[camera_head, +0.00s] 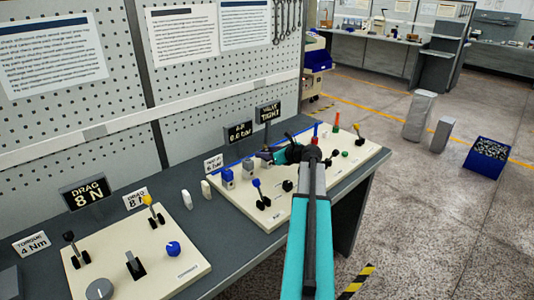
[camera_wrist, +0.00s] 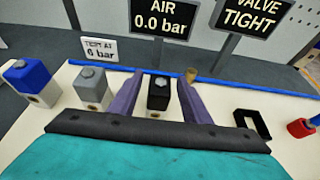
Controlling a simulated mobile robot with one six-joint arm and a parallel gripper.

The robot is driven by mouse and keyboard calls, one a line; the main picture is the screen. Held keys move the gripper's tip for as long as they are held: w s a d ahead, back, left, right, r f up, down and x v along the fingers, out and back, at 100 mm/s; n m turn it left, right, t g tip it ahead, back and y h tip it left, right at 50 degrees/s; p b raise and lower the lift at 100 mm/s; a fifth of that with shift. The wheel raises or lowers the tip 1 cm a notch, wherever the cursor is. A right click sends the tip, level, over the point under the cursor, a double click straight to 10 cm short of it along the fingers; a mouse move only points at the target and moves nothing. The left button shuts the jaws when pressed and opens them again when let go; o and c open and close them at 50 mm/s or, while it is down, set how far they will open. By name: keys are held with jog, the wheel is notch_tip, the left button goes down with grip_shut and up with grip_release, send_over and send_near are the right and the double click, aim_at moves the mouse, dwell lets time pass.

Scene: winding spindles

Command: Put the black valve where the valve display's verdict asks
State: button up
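The black valve (camera_wrist: 158,92) stands upright on a pale base in the wrist view, between the two purple fingers of my gripper (camera_wrist: 160,98). The fingers are open, with a visible gap on each side of it. In the head view my gripper (camera_head: 276,155) is over the cream panel and the black valve cannot be made out. The valve display (camera_wrist: 253,17) reads "VALVE TIGHT"; it also shows in the head view (camera_head: 268,114). The air display (camera_wrist: 160,18) reads 0.0 bar.
A blue-topped block (camera_wrist: 27,74) and a grey one (camera_wrist: 92,84) stand left of the black valve. A black rectangular frame (camera_wrist: 252,124) and a red cylinder (camera_wrist: 300,127) are to its right. A blue bin (camera_head: 487,155) stands on the floor.

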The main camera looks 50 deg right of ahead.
jog(key=shift+r, duration=0.15)
jog(key=b+v, duration=0.1)
jog(key=v, duration=1.1)
jog(key=shift+b, duration=0.3)
dwell(0.7)
